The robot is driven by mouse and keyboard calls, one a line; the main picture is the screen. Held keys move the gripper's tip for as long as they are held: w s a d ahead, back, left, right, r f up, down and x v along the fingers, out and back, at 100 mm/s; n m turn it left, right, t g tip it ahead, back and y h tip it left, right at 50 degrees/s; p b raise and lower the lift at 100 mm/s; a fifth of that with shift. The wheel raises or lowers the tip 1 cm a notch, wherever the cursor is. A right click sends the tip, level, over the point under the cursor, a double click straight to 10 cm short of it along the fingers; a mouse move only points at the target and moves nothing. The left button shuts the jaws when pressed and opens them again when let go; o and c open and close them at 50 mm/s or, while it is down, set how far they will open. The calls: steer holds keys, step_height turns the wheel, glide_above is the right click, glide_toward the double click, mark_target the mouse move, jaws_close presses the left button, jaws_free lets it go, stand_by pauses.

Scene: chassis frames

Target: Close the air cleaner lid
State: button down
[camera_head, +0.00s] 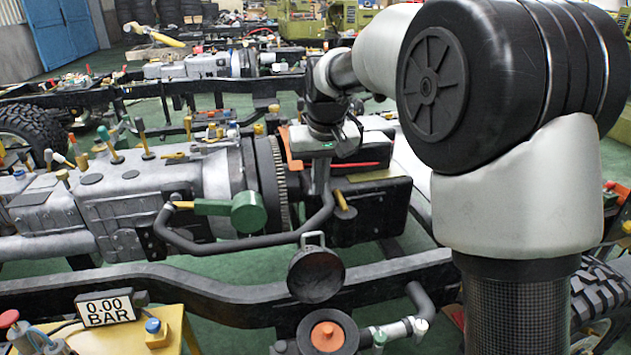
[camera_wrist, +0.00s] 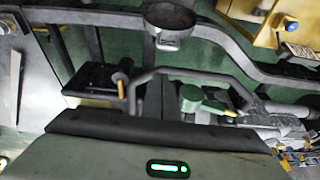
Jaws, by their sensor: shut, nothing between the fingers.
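The air cleaner appears to be the round dark housing (camera_head: 345,341) with an orange centre, low in the head view. A round black dish-shaped lid (camera_head: 316,276) with a light handle on top stands tilted up above it, apparently open.
A black chassis rail (camera_head: 215,297) runs behind the housing. A gauge reading 0.00 BAR (camera_head: 105,309) stands by a yellow stand (camera_head: 130,335) at lower left.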

steer(key=shift+s+a+b+x, duration=0.3)
steer(key=shift+b+x, duration=0.1)
steer(key=shift+x, duration=1.75)
steer(key=shift+s+a+b+x, duration=0.3)
steer(key=shift+b+x, duration=0.1)
steer(key=shift+x, duration=1.75)
steer(key=shift+s+a+b+x, duration=0.3)
steer(key=shift+b+x, duration=0.1)
steer(key=shift+x, duration=1.8)
steer(key=shift+f, duration=0.15)
